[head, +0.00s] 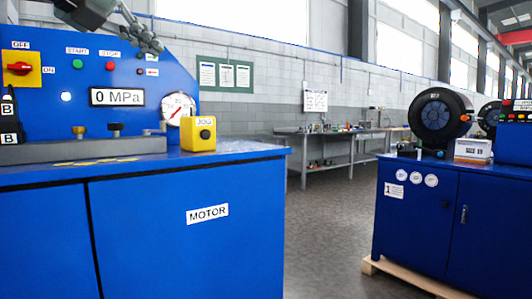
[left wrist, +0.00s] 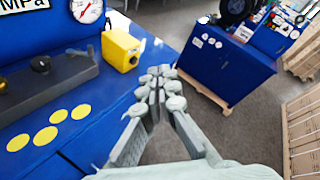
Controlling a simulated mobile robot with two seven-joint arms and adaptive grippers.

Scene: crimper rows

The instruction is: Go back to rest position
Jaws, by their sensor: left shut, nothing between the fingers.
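My left gripper (head: 143,38) is at the upper left of the head view, above and in front of the blue control panel (head: 180,75). It is shut and empty. In the left wrist view the left gripper (left wrist: 158,80) shows with its fingers together, past the edge of the blue cabinet top and apart from the yellow JOG box (left wrist: 122,50). The JOG box also stands on the cabinet top in the head view (head: 198,135). My right gripper is in neither view.
The panel carries a red rotary switch (head: 19,68), a 0 MPa display (head: 117,97) and a pressure gauge (head: 179,109). A second blue cabinet (head: 415,215) with a black round crimper head (head: 440,119) stands at right. Grey floor (head: 325,235) lies open between the cabinets.

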